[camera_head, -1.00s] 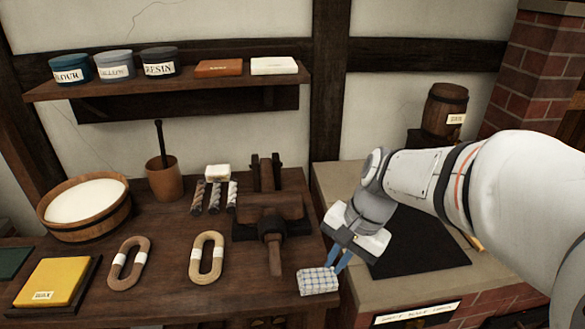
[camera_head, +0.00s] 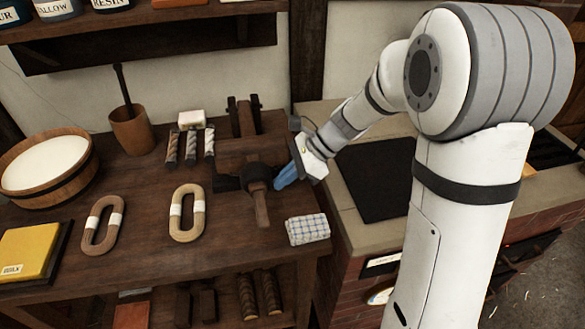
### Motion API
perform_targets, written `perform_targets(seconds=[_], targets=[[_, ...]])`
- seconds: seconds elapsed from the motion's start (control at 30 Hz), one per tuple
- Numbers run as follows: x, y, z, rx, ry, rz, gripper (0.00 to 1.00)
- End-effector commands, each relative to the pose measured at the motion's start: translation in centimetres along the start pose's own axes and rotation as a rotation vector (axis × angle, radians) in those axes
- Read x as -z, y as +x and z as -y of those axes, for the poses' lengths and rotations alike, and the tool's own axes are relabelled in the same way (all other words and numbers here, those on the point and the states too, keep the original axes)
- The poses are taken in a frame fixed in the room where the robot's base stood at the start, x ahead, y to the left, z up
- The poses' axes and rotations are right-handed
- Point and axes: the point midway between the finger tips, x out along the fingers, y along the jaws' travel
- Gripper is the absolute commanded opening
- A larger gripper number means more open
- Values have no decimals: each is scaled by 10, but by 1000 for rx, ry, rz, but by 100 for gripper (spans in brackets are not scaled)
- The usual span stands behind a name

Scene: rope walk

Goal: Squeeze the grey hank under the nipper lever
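The nipper is a dark wooden block (camera_head: 240,160) on the bench, with its wooden lever (camera_head: 262,208) pointing toward the front. A dark grey-black bundle (camera_head: 227,183) lies at the nipper under the lever's head; it may be the grey hank, but its shape is hard to make out. My gripper (camera_head: 284,179) has blue fingertips just right of the lever's dark head (camera_head: 258,173), close to it. I cannot tell whether they touch it. The fingers overlap in this view, so their gap is hidden, and I see nothing held.
A brown hank (camera_head: 102,226) and a tan hank (camera_head: 187,213) lie left of the nipper. A checked cloth (camera_head: 307,229) lies at the bench's right front corner. Several short rope pieces (camera_head: 190,147) and a wooden pot (camera_head: 132,130) stand behind. A shelf (camera_head: 215,12) hangs above.

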Motion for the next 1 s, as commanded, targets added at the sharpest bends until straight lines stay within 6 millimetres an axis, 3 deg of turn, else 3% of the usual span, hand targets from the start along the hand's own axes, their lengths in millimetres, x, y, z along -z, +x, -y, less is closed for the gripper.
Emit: perform_targets(seconds=[0.2,0.57,0.6,0.77,1.0], targets=[[0,26,0,-2,-2,0,0],[0,31,0,-1,-3,-1,0],[-8,38,0,-7,-9,-1,0],[-4,29,0,-5,1,0,0],[-16,13,-1,-37,34,0,0]])
